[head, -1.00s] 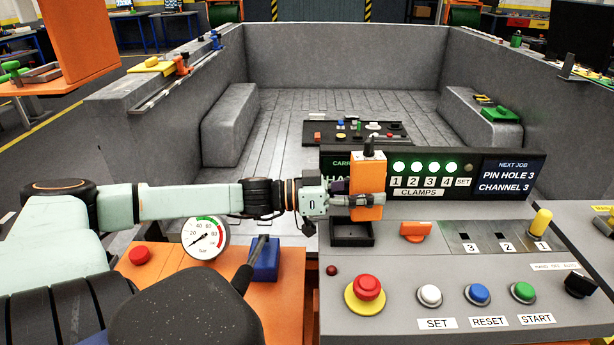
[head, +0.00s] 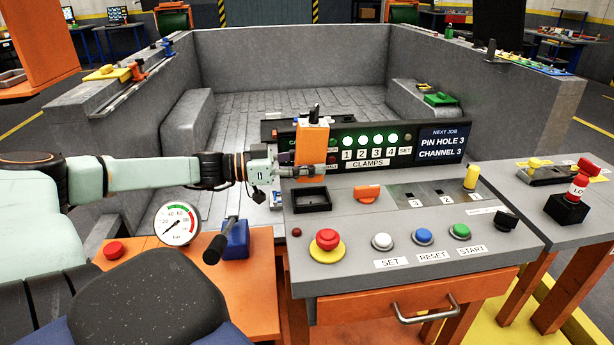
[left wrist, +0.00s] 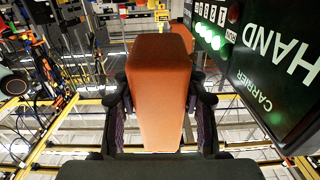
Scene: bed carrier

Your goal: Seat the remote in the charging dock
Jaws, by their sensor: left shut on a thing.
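The orange remote (head: 312,145) is held upright, its dark-tipped end up. My left gripper (head: 308,171) is shut on its lower part, coming from the left. The left wrist view shows the remote (left wrist: 160,90) between both dark fingers. The charging dock (head: 312,208), a black open-topped box, sits at the left of the grey console. It looks empty. In the head view the remote's lower end is just above the dock's rear edge in the picture; the exact gap and depth cannot be told. My right gripper is not in view.
The lit clamp panel (head: 370,145) stands right behind the remote. An orange knob (head: 367,193) is just right of the dock, and a red stop button (head: 327,239) is in front. A blue block with a lever (head: 235,239) is at the left.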

